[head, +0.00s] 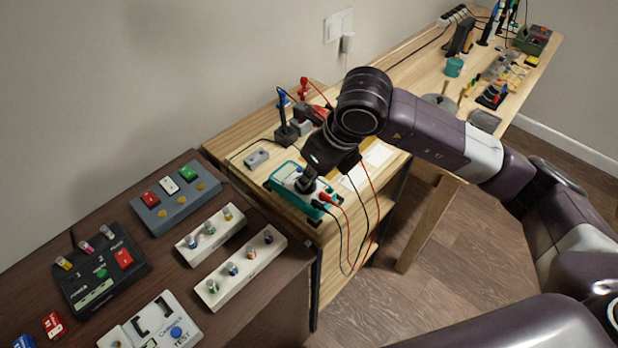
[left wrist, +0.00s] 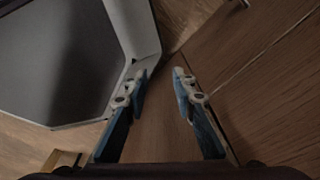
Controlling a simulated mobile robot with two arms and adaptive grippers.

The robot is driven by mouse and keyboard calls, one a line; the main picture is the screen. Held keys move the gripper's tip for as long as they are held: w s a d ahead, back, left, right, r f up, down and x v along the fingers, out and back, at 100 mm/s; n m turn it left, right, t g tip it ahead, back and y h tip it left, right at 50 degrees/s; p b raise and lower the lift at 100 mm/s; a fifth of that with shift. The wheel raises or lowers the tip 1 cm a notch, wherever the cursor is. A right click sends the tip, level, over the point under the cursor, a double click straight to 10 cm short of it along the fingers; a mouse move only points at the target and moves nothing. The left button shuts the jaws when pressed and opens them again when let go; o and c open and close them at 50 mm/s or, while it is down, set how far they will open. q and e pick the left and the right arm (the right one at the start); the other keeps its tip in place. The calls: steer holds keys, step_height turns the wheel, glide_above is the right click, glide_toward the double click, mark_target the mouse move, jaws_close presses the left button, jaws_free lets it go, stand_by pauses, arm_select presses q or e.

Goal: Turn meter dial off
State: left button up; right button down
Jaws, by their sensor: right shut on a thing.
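The teal multimeter (head: 314,209) lies on the front end of the light wooden bench. Red and black leads are plugged into its near end and hang over the bench edge. My right gripper (head: 306,184) reaches down onto the middle of the meter's face and is shut on the dial. The gripper covers the dial, so its setting cannot be read. My left gripper (left wrist: 159,80) shows only in the left wrist view. Its blue-padded fingers are apart with nothing between them, above a brown wood surface.
A dark wooden cabinet (head: 225,300) at left carries switch boxes, including a grey one (head: 177,199) and two white ones. A small grey box (head: 256,160) and a black stand (head: 287,134) sit behind the meter. White papers (head: 378,154) lie right of it.

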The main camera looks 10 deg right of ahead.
stand_by(0.3)
steer(key=c, duration=2)
jaws_free()
steer(key=shift+c, duration=0.2)
steer(key=v, duration=1.2)
steer(key=shift+s+f, duration=0.1)
